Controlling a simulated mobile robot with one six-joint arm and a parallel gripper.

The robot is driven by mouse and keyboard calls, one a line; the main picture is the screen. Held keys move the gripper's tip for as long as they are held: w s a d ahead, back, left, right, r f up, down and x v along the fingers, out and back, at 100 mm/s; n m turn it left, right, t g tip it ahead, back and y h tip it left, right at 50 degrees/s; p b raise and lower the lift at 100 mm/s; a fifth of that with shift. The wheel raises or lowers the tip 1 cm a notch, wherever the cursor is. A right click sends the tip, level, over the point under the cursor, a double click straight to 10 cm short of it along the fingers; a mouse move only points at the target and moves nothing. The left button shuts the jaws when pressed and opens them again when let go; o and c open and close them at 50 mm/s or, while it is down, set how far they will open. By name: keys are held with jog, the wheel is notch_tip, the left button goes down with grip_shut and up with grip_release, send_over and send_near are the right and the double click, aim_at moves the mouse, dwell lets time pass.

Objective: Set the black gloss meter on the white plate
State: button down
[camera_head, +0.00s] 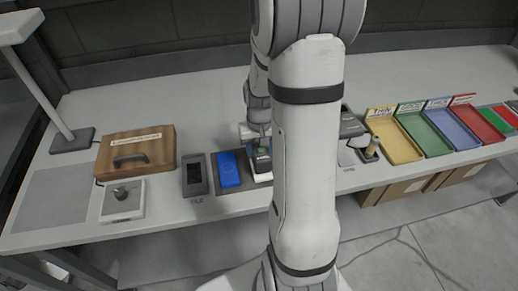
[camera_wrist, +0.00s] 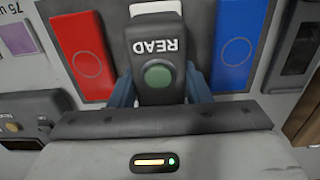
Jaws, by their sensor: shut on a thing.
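The black gloss meter (camera_wrist: 158,52), marked READ and with a round green button, is held between the fingers of my gripper (camera_wrist: 160,92). In the head view the meter (camera_head: 261,160) shows just left of my arm, above the bench. A white surface, likely the white plate (camera_head: 263,178), shows under and in front of it. In the wrist view a small white part (camera_wrist: 155,8) shows beyond the meter; the meter hides the rest. I cannot tell whether the meter touches the plate. My gripper is shut on the meter.
A blue plate (camera_wrist: 240,45) and a red plate (camera_wrist: 82,55) lie on either side of the meter. Coloured trays (camera_head: 393,140) stand right. My arm hides the middle bench.

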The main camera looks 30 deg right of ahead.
jog(key=shift+f+b, duration=0.5)
jog(key=shift+f, duration=0.1)
dwell(0.3)
jog(key=c, duration=0.7)
grip_release()
notch_tip(320, 180, up, 8)
jog(key=shift+f, duration=0.1)
